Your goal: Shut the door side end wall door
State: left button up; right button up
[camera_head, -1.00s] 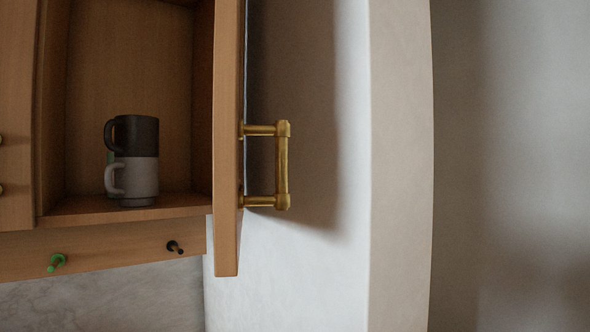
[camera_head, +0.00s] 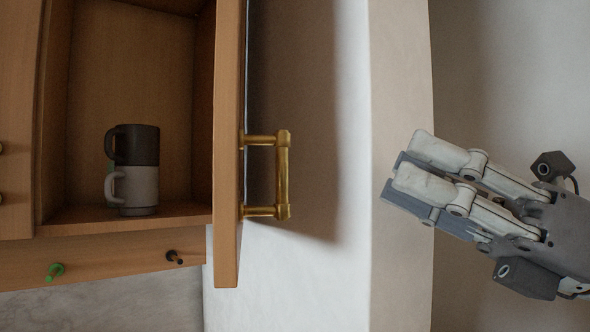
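The wooden cabinet door (camera_head: 228,150) stands open, seen nearly edge-on in the head view. Its brass bar handle (camera_head: 283,176) sticks out to the right from the door's outer face. My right gripper (camera_head: 402,172) is at the right of the view, pointing left toward the handle, with a clear gap between them. It touches nothing. Its fingers are seen from the side and overlap, so their opening is hard to judge. My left gripper is not in view.
Inside the open cabinet, a dark mug (camera_head: 136,145) is stacked on a light grey mug (camera_head: 138,188). A green peg (camera_head: 55,271) and a dark peg (camera_head: 174,257) are on the rail below. A pale wall corner (camera_head: 400,60) stands behind the handle and gripper.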

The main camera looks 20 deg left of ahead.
jog(key=w+a+n+t+h+p, duration=0.1)
jog(key=a+t+h+p, duration=0.2)
jog(key=a, duration=0.9)
jog(key=shift+r+n+t+h+p, duration=0.3)
jog(key=shift+r+t+h+p, duration=0.15)
jog(key=shift+h, duration=0.75)
jog(key=shift+c, duration=0.2)
jog(key=shift+d, duration=0.1)
grip_shut()
